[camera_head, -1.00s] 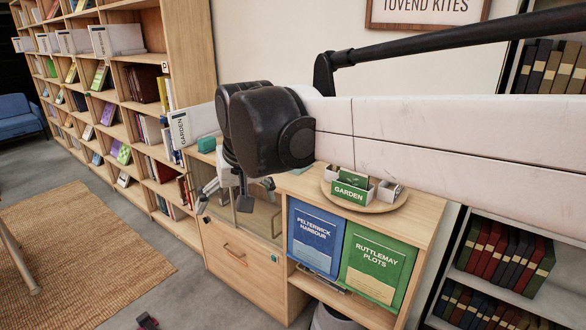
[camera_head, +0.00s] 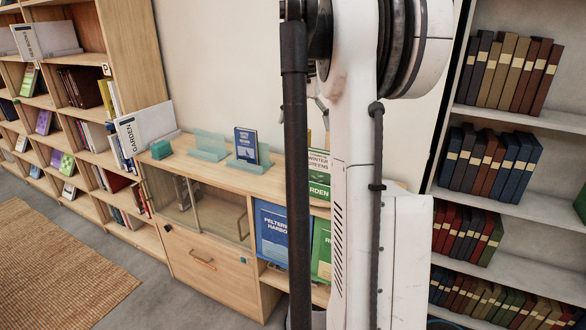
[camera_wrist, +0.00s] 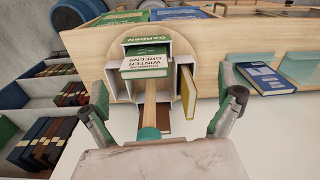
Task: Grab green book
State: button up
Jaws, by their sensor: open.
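My gripper (camera_wrist: 160,108) is open in the wrist view, with its fingers apart on either side of a divided caddy (camera_wrist: 113,73). A book or packet labelled Winter Greens (camera_wrist: 146,65), with a pale label and green parts, stands at the caddy's GARDEN side; its label also shows in the head view (camera_head: 318,162). A narrow beige upright with a teal end (camera_wrist: 148,115) lies between the fingers; I cannot tell whether it is gripped. The green Ruttlemay Plots book (camera_head: 321,250) stands on the cabinet's front, partly hidden by my arm.
The blue Pelterwick Harbour book (camera_head: 270,232) stands beside the green one. A yellow-edged book (camera_wrist: 187,92) stands in the caddy. A small blue book (camera_head: 246,146) rests on a teal stand on the cabinet top (camera_head: 218,172). Shelves with dark books (camera_head: 500,160) are at right.

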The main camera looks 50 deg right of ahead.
jog(key=m, duration=0.1)
send_over(319, 160)
jog(key=w, duration=0.1)
jog(key=shift+d+f, duration=0.15)
jog(key=shift+f, duration=0.3)
notch_tip(319, 160, down, 8)
jog(key=shift+f+p, duration=0.25)
jog(key=shift+p, duration=0.15)
jog(key=shift+s+d+f+p, duration=0.1)
jog(key=shift+d+f+p, duration=0.15)
jog(key=shift+f, duration=1.1)
jog(key=shift+s+d+f+p, duration=0.1)
jog(key=shift+d+f+p, duration=0.1)
jog(key=shift+f, duration=1.1)
jog(key=shift+a, duration=0.1)
jog(key=c, duration=1.1)
jog(key=shift+c, duration=0.2)
